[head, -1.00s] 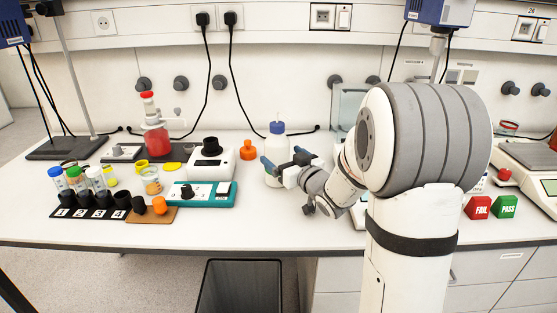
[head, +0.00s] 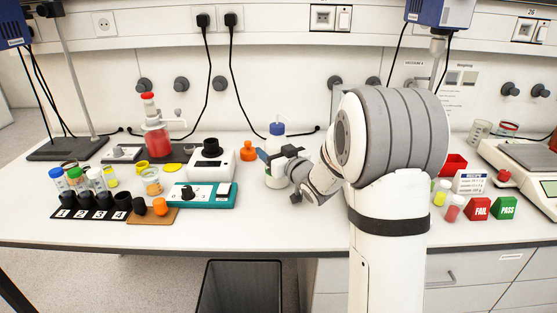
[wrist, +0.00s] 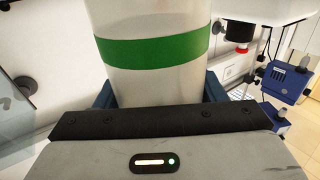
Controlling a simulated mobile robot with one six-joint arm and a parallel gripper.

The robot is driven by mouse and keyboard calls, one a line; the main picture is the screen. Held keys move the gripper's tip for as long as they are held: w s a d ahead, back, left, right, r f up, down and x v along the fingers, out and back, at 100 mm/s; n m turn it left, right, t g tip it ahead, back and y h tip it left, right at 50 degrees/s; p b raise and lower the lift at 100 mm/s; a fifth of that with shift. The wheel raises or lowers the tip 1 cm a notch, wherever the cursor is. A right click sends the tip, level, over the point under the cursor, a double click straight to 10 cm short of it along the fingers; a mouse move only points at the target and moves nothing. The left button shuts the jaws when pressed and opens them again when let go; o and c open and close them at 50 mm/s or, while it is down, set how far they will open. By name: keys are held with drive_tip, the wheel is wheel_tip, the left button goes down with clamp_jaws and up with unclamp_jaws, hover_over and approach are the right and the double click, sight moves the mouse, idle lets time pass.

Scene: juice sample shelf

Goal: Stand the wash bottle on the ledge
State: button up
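The wash bottle (head: 275,177), white with a blue cap, stands upright on the bench in the head view. In the wrist view its pale body with a green band (wrist: 155,48) fills the space just ahead of my gripper (wrist: 160,95). One blue finger shows on each side of the bottle. In the head view my gripper (head: 277,154) is at the bottle's mid-height, partly covering it. I cannot tell whether the fingers press on the bottle. A long white ledge (head: 270,40) runs along the back wall; I cannot tell whether it is the one named.
A teal device (head: 202,201), a white device (head: 225,160) and an orange stopper (head: 248,150) stand left of the bottle. FAIL (head: 479,209) and PASS (head: 505,208) blocks, a red bin (head: 453,164) and jars are at the right. Bare bench lies in front of the bottle.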

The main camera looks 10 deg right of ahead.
drive_tip(key=c, duration=0.7)
drive_tip(key=shift+r, duration=0.15)
drive_tip(key=shift+c, duration=0.8)
